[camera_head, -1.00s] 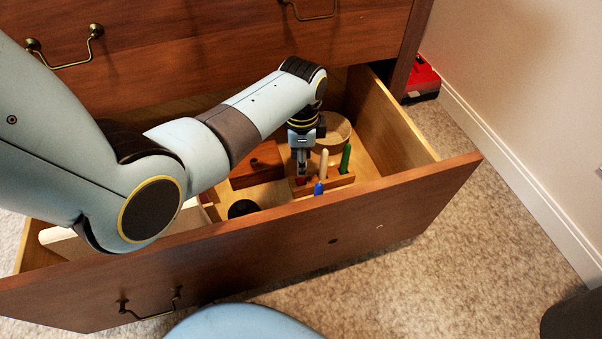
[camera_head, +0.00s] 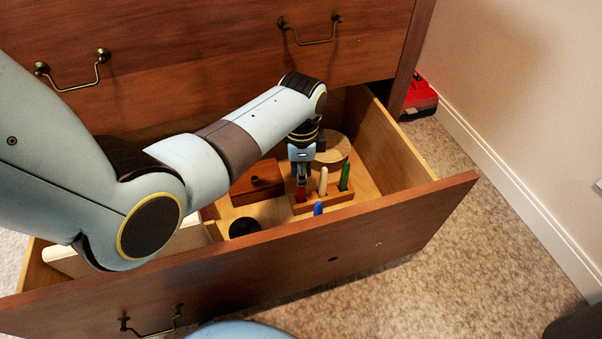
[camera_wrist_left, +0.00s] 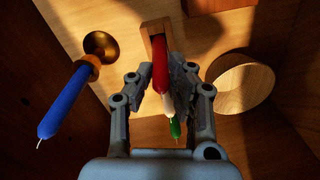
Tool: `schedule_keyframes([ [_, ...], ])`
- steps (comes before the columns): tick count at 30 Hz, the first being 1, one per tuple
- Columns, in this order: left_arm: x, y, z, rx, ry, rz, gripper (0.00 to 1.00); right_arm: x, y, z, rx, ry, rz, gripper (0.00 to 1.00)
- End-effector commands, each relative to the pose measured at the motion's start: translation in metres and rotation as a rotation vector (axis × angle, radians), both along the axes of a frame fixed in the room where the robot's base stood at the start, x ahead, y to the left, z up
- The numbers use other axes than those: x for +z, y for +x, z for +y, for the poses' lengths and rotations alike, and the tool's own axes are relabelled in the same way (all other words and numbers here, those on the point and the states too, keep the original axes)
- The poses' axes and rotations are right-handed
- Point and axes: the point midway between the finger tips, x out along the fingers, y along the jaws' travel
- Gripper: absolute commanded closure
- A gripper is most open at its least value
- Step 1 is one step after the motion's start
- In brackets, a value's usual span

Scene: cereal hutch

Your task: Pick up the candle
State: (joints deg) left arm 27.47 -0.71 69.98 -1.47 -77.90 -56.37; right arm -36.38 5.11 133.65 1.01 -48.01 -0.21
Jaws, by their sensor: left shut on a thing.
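My left gripper (camera_head: 301,185) reaches down into the open drawer and is shut on a red candle (camera_wrist_left: 160,68). In the head view only a bit of the red candle (camera_head: 301,196) shows below the fingers. It is at the left end of a wooden block holder (camera_head: 336,199); I cannot tell if its base is still seated. A cream candle (camera_head: 323,181) and a green candle (camera_head: 344,177) stand upright in the same block. A blue candle (camera_head: 318,208) stands apart, nearer the drawer front; the wrist view shows it (camera_wrist_left: 63,107) in a brass holder (camera_wrist_left: 101,45). My right gripper is out of view.
The open drawer (camera_head: 400,218) has high wooden walls around the arm. A reddish wooden box (camera_head: 257,182), a round wooden container (camera_head: 334,146) and a black round thing (camera_head: 244,227) are inside. A red object (camera_head: 420,97) lies on the floor by the wall.

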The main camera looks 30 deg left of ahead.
Motion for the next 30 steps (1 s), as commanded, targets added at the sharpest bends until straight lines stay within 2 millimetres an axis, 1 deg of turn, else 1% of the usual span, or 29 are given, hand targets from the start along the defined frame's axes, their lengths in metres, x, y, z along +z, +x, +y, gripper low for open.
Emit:
schedule_keyframes([
  [1,0.008,0.001,0.0,0.0,0.0,-0.004,1.0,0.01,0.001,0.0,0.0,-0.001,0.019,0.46],
  [5,0.018,0.001,0.0,0.0,0.0,-0.004,1.0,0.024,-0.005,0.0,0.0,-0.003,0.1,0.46],
  [9,0.03,0.001,0.0,0.0,0.0,-0.004,1.0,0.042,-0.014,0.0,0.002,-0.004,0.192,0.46],
  [12,0.046,0.012,-0.024,-0.001,-0.005,-0.007,1.0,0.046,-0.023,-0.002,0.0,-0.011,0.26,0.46],
  [15,0.059,0.021,-0.043,-0.001,-0.003,-0.006,1.0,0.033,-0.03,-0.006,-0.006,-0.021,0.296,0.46],
  [21,0.078,0.035,-0.076,-0.001,-0.003,-0.003,1.0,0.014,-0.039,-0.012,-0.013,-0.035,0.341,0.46],
  [24,0.086,0.039,-0.089,-0.001,-0.001,-0.002,1.0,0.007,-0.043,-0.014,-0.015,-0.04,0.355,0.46],
  [30,0.093,0.045,-0.104,0.0,-0.001,0.0,1.0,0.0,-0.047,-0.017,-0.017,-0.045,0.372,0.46],
])
